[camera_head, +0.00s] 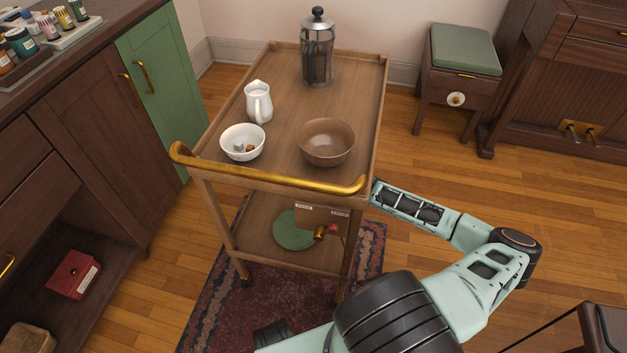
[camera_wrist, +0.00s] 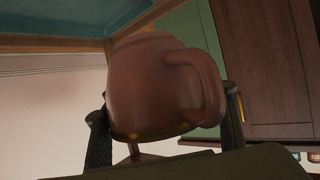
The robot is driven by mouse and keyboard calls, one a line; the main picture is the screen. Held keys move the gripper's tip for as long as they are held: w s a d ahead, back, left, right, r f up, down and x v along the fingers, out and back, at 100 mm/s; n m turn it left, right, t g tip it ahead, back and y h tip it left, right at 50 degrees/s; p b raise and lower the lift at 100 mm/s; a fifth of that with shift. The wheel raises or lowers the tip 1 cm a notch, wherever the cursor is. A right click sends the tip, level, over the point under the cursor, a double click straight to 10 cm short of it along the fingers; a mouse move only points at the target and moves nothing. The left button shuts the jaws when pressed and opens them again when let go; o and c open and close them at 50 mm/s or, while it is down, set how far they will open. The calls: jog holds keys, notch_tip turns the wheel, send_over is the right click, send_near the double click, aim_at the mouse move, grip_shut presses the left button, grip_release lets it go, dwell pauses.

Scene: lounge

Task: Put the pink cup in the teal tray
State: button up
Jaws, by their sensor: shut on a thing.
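A dusky pink-brown cup (camera_wrist: 150,88) with a looped handle on its right side fills the middle of the wrist view. My gripper (camera_wrist: 167,92) is shut on it, with one dark finger on each side of its body. A teal surface with a wooden edge (camera_wrist: 60,42) shows above and left of the cup in the wrist view; I cannot tell whether it is the teal tray. In the head view my arm reaches to the right side of the wooden cart, and the gripper and cup are hidden there.
The wooden cart (camera_head: 280,108) carries a French press (camera_head: 318,55), a white jug (camera_head: 258,103), a white bowl (camera_head: 242,143) and a brown bowl (camera_head: 326,143). A green round item (camera_head: 293,232) lies on its lower shelf. A green-topped stool (camera_head: 460,70) stands behind right.

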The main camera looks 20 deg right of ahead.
jog(key=shift+m+t+h, duration=0.3)
jog(key=shift+m+h, duration=0.2)
jog(key=shift+h, duration=0.1)
jog(key=w+d+f+b, duration=0.1)
jog(key=w+d+f, duration=0.2)
jog(key=w+d+f+b, duration=0.2)
jog(key=w+d+f, duration=0.1)
jog(key=w+d, duration=0.1)
jog(key=w+d+f+b, duration=0.1)
jog(key=w+d+f, duration=0.2)
jog(key=d, duration=0.1)
jog(key=shift+w+d+b, duration=0.15)
jog(key=shift+d+b, duration=0.05)
jog(key=shift+b, duration=0.15)
jog(key=shift+w+d+f+b, duration=0.35)
jog(key=shift+d+f, duration=0.15)
jog(key=shift+f, duration=0.1)
jog(key=shift+f+b, duration=0.5)
jog(key=shift+f, duration=1.05)
jog(key=shift+f, duration=0.2)
jog(key=o, duration=1.5)
jog(key=shift+o, duration=0.2)
